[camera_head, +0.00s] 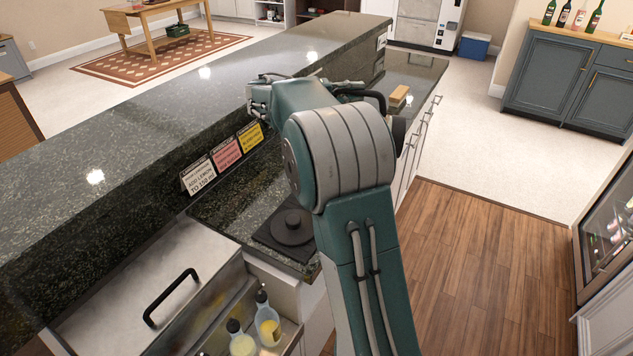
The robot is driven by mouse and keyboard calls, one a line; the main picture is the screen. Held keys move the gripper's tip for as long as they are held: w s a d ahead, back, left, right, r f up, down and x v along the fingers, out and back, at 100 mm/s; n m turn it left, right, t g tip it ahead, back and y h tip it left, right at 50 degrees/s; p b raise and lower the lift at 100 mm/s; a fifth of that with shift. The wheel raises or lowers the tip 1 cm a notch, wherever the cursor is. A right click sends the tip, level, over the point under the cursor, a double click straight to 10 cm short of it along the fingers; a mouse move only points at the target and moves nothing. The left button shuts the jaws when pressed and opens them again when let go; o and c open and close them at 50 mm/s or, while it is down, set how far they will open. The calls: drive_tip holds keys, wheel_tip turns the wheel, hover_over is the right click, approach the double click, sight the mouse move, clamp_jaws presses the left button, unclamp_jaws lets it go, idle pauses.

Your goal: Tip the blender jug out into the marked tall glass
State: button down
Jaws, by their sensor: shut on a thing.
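My arm rises through the middle of the picture and bends away over the counter. Dark parts that look like my gripper (362,97) show just beyond the elbow, mostly hidden by it. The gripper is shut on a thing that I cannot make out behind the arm. I cannot pick out the blender jug or the marked tall glass; the arm covers much of the counter there. A black square base with a round raised disc (290,227) sits on the lower counter, left of my arm, with nothing on it.
White, pink and yellow cards (226,154) stand against the raised dark stone bar (150,120). A small wooden block (399,95) lies on the far lower counter. In front are a lidded steel well (130,285) and bottles (267,322). The wooden floor (480,270) at right is clear.

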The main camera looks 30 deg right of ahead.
drive_tip(key=shift+w+a+r+g, duration=0.15)
drive_tip(key=shift+w+a+g, duration=0.05)
drive_tip(key=shift+g, duration=0.1)
drive_tip(key=shift+w+a+r+n+h, duration=0.15)
drive_tip(key=shift+w+a+n+h, duration=0.2)
drive_tip(key=shift+h, duration=0.25)
drive_tip(key=shift+w+a+r, duration=0.1)
drive_tip(key=shift+a, duration=0.1)
idle(1.1)
